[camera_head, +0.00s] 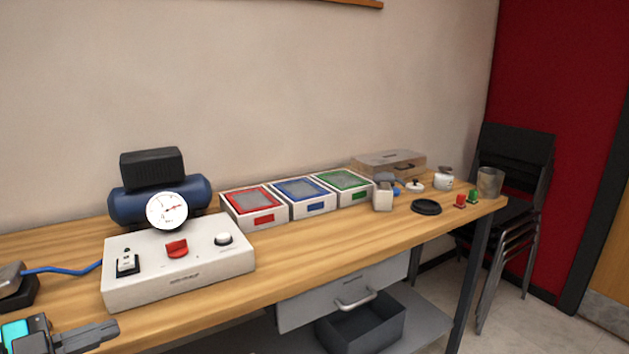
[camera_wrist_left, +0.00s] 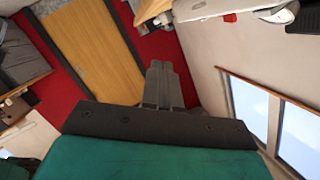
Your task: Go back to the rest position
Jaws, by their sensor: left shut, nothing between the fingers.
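My left gripper (camera_head: 104,330) shows at the lower left of the head view, in front of the wooden table's left end. Its fingers are together with nothing between them, and they point right. In the left wrist view the closed fingers (camera_wrist_left: 162,70) stand in the middle, clear of any object. Behind them are a door, a red wall and a window, seen tilted. My right gripper is in neither view.
The wooden table (camera_head: 320,250) carries a white control box (camera_head: 180,275), a blue compressor with gauge (camera_head: 160,195), red (camera_head: 252,205), blue (camera_head: 302,195) and green (camera_head: 345,187) bins, and small items at right. A drawer (camera_head: 345,300) hangs below. Stacked chairs (camera_head: 515,170) stand beyond.

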